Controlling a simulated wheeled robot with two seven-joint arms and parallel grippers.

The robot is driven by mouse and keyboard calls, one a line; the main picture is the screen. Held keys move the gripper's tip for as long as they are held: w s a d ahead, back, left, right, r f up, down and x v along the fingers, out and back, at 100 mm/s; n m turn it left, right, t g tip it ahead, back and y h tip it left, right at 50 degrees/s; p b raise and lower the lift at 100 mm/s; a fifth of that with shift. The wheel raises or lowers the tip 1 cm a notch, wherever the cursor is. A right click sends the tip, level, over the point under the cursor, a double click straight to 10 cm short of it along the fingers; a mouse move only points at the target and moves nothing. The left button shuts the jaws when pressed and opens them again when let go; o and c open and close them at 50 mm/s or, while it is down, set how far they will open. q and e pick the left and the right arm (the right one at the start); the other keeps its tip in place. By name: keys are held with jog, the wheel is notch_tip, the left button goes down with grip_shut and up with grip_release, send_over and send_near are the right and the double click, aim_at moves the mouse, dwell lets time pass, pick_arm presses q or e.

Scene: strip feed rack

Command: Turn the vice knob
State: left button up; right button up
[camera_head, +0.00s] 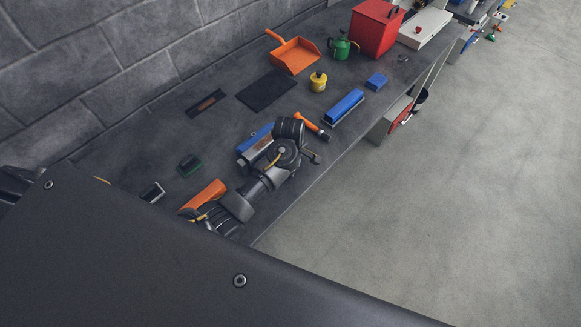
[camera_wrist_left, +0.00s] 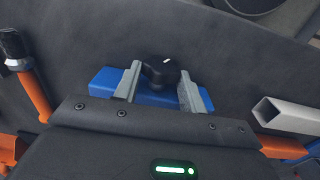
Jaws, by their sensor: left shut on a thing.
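The black vice knob (camera_wrist_left: 159,72), with a white mark on it, sits between the two grey fingers of my left gripper (camera_wrist_left: 160,80) in the left wrist view. The fingers are closed on its sides. The blue vice body (camera_wrist_left: 107,80) lies behind the fingers, partly covered by them. In the head view, a blue part (camera_head: 256,136) shows on the bench beside my left wrist. My arm and gripper hide the knob there. My right gripper is not in view.
An orange-handled tool (camera_head: 311,127) lies close to my left wrist; a square grey tube (camera_wrist_left: 287,116) is right of the fingers. A blue block (camera_head: 345,106), yellow can (camera_head: 318,82), orange dustpan (camera_head: 294,57) and red box (camera_head: 376,28) stand farther along the bench (camera_head: 225,130).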

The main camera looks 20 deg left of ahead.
pick_arm(q)
jog(key=shift+w+d+g+y, duration=0.15)
jog(key=shift+g+y, duration=0.15)
jog(key=shift+g, duration=0.45)
jog(key=shift+w+a+g+y, duration=0.1)
jog(key=shift+g+y, duration=0.2)
jog(key=shift+g, duration=0.45)
jog(key=shift+d+f, duration=0.1)
jog(key=o, duration=1)
jog(key=shift+w, duration=0.1)
